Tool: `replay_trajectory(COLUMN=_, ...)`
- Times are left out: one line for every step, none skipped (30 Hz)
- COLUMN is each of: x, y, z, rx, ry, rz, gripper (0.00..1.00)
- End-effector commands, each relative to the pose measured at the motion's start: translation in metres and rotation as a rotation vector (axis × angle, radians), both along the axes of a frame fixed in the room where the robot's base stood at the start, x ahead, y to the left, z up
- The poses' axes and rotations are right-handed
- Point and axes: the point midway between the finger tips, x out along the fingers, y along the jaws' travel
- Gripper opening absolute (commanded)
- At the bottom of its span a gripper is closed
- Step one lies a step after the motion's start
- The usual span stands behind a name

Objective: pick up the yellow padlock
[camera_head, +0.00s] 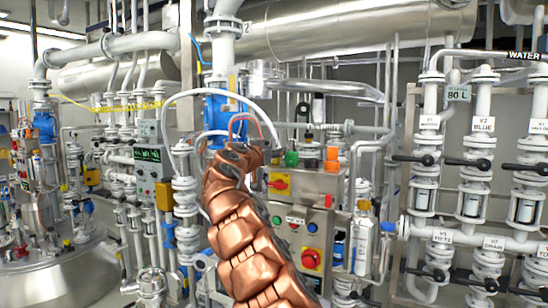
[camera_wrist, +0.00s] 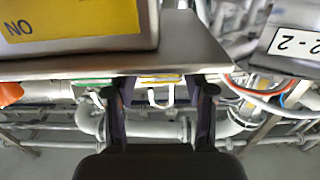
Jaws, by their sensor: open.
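In the wrist view, which looks upside down, a yellow strip (camera_wrist: 161,79) with a pale U-shaped shackle (camera_wrist: 160,98) shows at the edge of a metal surface. It appears to be the yellow padlock, seen mostly edge-on. My gripper (camera_wrist: 160,86) is open, with one dark finger on each side of the shackle and gaps showing between. In the head view my copper-coloured arm reaches to the top of a control box, and I cannot make out the yellow padlock there; the arm's end probably hides it.
A green object (camera_wrist: 92,81) and an orange one (camera_wrist: 10,93) lie to the left in the wrist view. In the head view, green (camera_head: 291,158) and orange (camera_head: 331,158) items stand on the grey control box (camera_head: 318,222). Pipes and valves crowd both sides.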

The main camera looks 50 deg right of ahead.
Motion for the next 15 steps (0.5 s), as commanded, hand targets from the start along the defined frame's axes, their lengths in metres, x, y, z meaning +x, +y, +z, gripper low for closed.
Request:
replay_trajectory(x=0.0001, y=0.0001, z=-0.0001, rx=0.0, ry=0.0, rz=0.0, gripper=0.54)
replay_trajectory(x=0.0002, y=0.0002, z=-0.0001, rx=0.0, ry=0.0, rz=0.0, gripper=0.51)
replay_trajectory(x=0.0002, y=0.0002, z=-0.0002, rx=0.0, ry=0.0, rz=0.0, gripper=0.47)
replay_trajectory(x=0.0002, y=0.0002, z=-0.0002, rx=0.0, ry=0.0, rz=0.0, gripper=0.44)
replay_trajectory(x=0.0002, y=0.0002, z=-0.0002, rx=0.0, ry=0.0, rz=0.0, gripper=0.41)
replay_trajectory(x=0.0002, y=0.0003, z=-0.0002, rx=0.0, ry=0.0, rz=0.001, gripper=0.36)
replay_trajectory(x=0.0002, y=0.0003, z=-0.0002, rx=0.0, ry=0.0, rz=0.001, gripper=0.33)
replay_trajectory(x=0.0002, y=0.0003, z=-0.0002, rx=0.0, ry=0.0, rz=0.001, gripper=0.3)
replay_trajectory(x=0.0002, y=0.0003, z=-0.0003, rx=0.0, ry=0.0, rz=0.001, gripper=0.26)
replay_trajectory(x=0.0002, y=0.0003, z=-0.0003, rx=0.0, ry=0.0, rz=0.001, gripper=0.23)
replay_trajectory(x=0.0002, y=0.0003, z=-0.0003, rx=0.001, ry=0.0, rz=0.001, gripper=0.2)
replay_trajectory(x=0.0003, y=0.0003, z=-0.0003, rx=0.001, ry=0.0, rz=0.001, gripper=0.16)
replay_trajectory(x=0.0004, y=0.0002, z=-0.0004, rx=0.001, ry=0.0, rz=0.001, gripper=0.12)
replay_trajectory(x=0.0004, y=0.0003, z=-0.0004, rx=0.001, ry=0.0, rz=0.001, gripper=0.1)
replay_trajectory(x=0.0003, y=0.0003, z=-0.0003, rx=0.0, ry=0.0, rz=0.001, gripper=0.1)
